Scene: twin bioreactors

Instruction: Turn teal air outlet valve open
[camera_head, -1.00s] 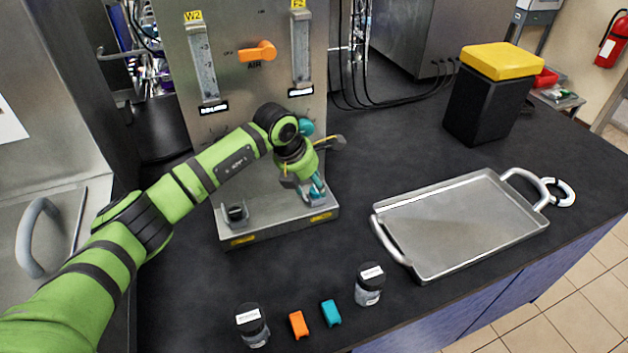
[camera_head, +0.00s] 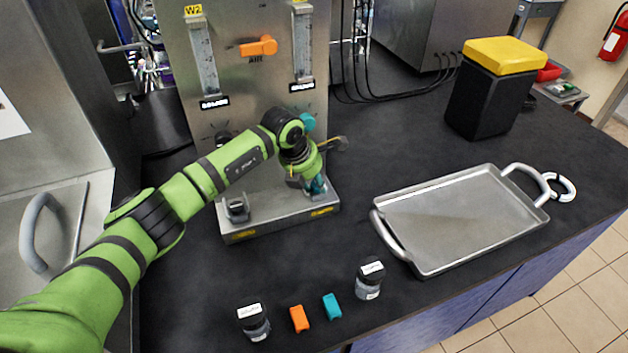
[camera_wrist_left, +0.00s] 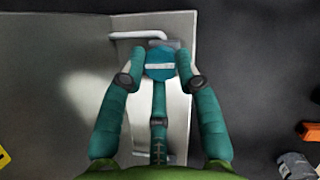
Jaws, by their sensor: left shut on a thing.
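In the left wrist view, a teal valve knob (camera_wrist_left: 160,62) with a white bar across its face sits between the tips of my left gripper (camera_wrist_left: 160,81). The dark teal fingers close on it from both sides. In the head view, my left gripper (camera_head: 316,187) points down over the front right of the bioreactor's metal base (camera_head: 275,211). There the green wrist and fingers hide most of the knob. Another teal part (camera_head: 307,122) shows higher up, beside my arm in front of the panel. My right gripper is in neither view.
The steel panel (camera_head: 238,90) with an orange air valve (camera_head: 259,46) rises behind my arm. A black holder (camera_head: 237,209) stands on the base. A metal tray (camera_head: 460,220), two jars and orange and teal blocks lie on the dark bench. Bench between base and tray is clear.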

